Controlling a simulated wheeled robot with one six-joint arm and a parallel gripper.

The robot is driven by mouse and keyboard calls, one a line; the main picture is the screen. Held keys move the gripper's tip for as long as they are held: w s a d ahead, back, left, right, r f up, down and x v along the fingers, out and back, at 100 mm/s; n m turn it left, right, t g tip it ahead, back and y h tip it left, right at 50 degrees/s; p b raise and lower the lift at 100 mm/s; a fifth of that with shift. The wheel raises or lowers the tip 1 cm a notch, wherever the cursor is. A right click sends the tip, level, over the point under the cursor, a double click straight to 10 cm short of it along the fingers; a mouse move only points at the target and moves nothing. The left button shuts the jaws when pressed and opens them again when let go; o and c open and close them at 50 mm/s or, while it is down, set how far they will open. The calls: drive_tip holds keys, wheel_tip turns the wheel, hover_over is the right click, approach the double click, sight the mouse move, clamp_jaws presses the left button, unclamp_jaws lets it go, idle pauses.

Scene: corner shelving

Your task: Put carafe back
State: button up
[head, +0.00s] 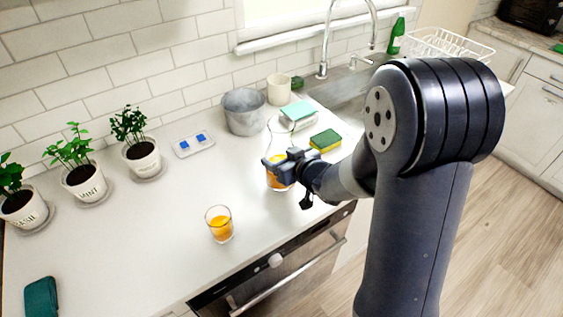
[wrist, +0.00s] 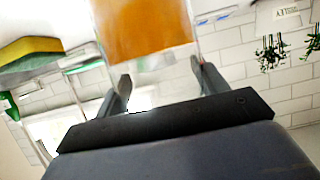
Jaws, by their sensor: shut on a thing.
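The glass carafe (head: 279,183) with orange juice is at my gripper (head: 280,163), over the counter near its front edge. In the wrist view the carafe (wrist: 145,30) fills the space between the two fingers of my gripper (wrist: 163,85), its orange juice showing large. My gripper is shut on the carafe. My gripper and wrist hide part of it in the head view, and I cannot tell whether its base touches the counter. A glass (head: 219,224) of orange juice stands on the counter to the left and nearer the front.
Potted herbs (head: 141,155) line the wall at left. A small tray with blue items (head: 194,144) lies between. The counter's left middle is clear.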

drive_tip(key=shift+f, duration=0.65)
drive_tip(key=shift+f, duration=0.1)
drive_tip(key=o, duration=1.7)
drive_tip(key=shift+f, duration=0.1)
drive_tip(key=shift+r, duration=0.2)
drive_tip(key=v, duration=1.2)
drive_tip(key=shift+f, duration=0.1)
